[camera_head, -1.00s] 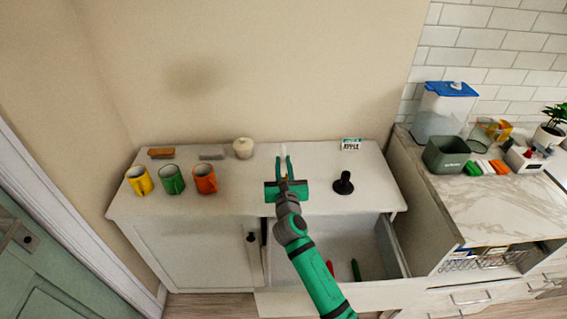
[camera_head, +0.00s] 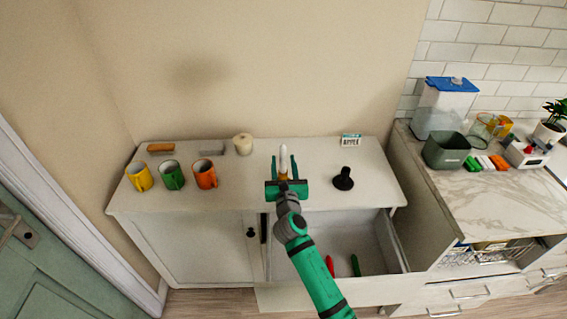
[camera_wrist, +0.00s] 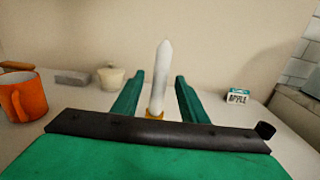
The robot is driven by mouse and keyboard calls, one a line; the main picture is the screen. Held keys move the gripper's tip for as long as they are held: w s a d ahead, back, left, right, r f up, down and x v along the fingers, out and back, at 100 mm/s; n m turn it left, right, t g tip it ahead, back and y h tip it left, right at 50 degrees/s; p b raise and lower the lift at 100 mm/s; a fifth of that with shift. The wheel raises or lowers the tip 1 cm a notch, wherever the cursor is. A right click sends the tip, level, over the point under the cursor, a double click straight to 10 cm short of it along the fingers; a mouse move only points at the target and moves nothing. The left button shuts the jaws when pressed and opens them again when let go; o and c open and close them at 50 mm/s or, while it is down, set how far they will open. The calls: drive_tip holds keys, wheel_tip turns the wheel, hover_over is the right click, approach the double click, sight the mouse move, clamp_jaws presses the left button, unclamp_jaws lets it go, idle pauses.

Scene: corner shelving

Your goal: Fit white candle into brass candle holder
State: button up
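The white candle (camera_head: 283,153) stands near upright on the cabinet top, leaning slightly in the wrist view (camera_wrist: 161,75). Brass-coloured metal of the candle holder (camera_wrist: 155,116) shows at its lower end. In the head view the holder (camera_head: 283,176) is a small gold patch below the candle. How deep the candle sits in it is hidden by my gripper body. My gripper (camera_head: 283,160) is open, its green fingers on either side of the candle. The wrist view shows gaps between the candle and both fingers (camera_wrist: 160,78).
Yellow (camera_head: 140,177), green (camera_head: 172,176) and orange (camera_head: 205,175) mugs stand left. Behind are a lidded pot (camera_head: 243,145) and grey block (camera_head: 211,148). A black object (camera_head: 343,179) and APPLE box (camera_head: 351,140) stand right. An open drawer (camera_head: 335,245) juts out below.

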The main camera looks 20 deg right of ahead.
drive_tip(key=v, duration=1)
drive_tip(key=shift+s, duration=0.35)
drive_tip(key=shift+a, duration=0.1)
idle(0.6)
